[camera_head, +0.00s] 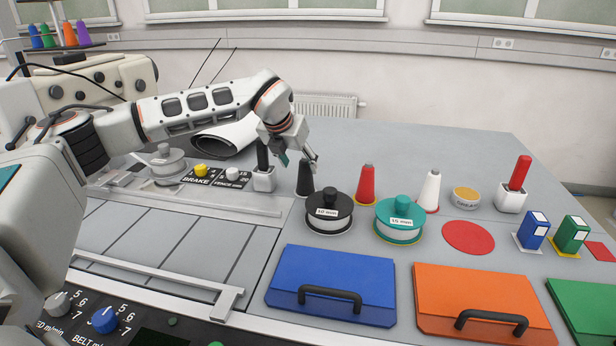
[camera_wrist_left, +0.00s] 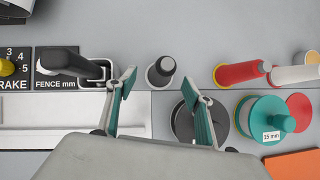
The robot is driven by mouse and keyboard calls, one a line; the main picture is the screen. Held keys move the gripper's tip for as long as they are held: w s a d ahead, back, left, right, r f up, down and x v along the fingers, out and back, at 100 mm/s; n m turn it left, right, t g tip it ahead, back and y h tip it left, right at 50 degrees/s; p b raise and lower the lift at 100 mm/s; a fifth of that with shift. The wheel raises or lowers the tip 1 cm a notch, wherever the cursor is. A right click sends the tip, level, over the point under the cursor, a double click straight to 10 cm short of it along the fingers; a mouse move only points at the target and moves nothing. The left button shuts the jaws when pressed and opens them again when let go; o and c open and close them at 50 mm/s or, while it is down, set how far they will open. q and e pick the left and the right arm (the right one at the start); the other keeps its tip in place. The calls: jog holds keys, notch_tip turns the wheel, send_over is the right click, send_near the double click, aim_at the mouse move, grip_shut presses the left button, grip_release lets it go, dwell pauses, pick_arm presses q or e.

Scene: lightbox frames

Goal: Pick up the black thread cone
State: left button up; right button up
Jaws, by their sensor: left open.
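The black thread cone (camera_head: 305,180) stands upright on the grey table, left of the red cone, behind the black 10 mm spool. In the left wrist view the black cone (camera_wrist_left: 162,70) lies ahead of the gap between my fingertips, not held. My left gripper (camera_head: 298,158) is open and empty, its fingers just above and around the cone's top in the head view. Its two teal-padded fingers also show in the left wrist view (camera_wrist_left: 160,80). I cannot tell whether a finger touches the cone. My right gripper is not in view.
A white holder with a black handle (camera_head: 264,179) stands close left of the cone. The black spool (camera_head: 329,212), teal spool (camera_head: 399,221), red cone (camera_head: 366,185) and white cone (camera_head: 430,190) stand nearby. Blue (camera_head: 332,277) and orange (camera_head: 484,301) lidded boxes lie in front. The table behind is clear.

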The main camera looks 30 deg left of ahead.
aim_at(305, 173)
pick_arm(q)
jog(key=x, duration=0.6)
jog(key=shift+d, duration=0.25)
jog(key=c, duration=1.3)
